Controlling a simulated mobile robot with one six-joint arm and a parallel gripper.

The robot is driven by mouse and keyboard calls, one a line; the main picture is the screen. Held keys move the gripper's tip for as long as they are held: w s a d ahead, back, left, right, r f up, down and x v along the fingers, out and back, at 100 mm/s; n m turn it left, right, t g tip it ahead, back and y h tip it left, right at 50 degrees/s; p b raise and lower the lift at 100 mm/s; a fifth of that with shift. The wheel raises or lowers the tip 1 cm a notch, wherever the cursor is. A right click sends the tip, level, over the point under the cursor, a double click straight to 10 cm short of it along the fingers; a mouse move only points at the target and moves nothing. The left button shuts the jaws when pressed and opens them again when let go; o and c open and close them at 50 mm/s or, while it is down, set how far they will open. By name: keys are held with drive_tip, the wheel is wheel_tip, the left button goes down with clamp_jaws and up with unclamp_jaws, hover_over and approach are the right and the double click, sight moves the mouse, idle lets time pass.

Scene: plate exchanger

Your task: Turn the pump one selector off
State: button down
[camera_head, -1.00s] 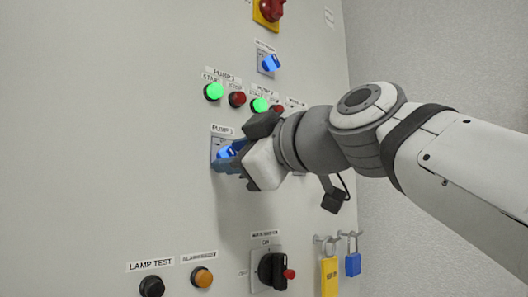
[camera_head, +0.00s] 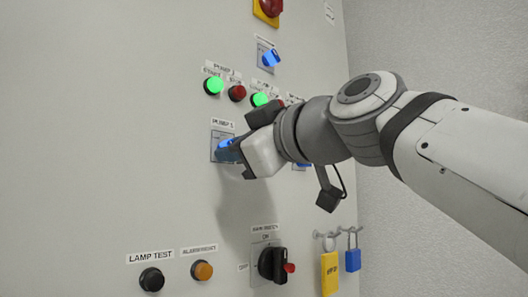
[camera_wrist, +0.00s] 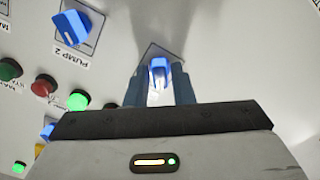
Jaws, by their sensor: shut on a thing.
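The pump one selector is a blue knob (camera_head: 226,150) on a square plate under the "PUMP 1" label, in the middle of the panel in the head view. My gripper (camera_head: 231,151) is at it, its fingers covering much of the knob. In the wrist view the blue knob (camera_wrist: 159,70) stands between the two fingers of my gripper (camera_wrist: 159,88), which are shut on it. The exact angle of the knob is hard to read because the fingers hide part of it.
A blue pump two selector (camera_wrist: 72,27) shows in the wrist view. Green start buttons (camera_head: 213,85) and a red button (camera_head: 237,93) sit above my gripper. Below are a black lamp test button (camera_head: 152,279), an amber button (camera_head: 202,271), a black rotary switch (camera_head: 272,264) and hanging padlocks (camera_head: 330,272).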

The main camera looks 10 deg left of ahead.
drive_tip(key=shift+m+b, duration=0.8)
drive_tip(key=shift+m, duration=2.6)
drive_tip(key=c, duration=1.4)
unclamp_jaws()
drive_tip(key=shift+c, duration=0.2)
drive_tip(key=b+v, duration=0.2)
drive_tip(key=v, duration=0.5)
drive_tip(key=shift+s+d+b, duration=0.25)
drive_tip(key=shift+b, duration=0.1)
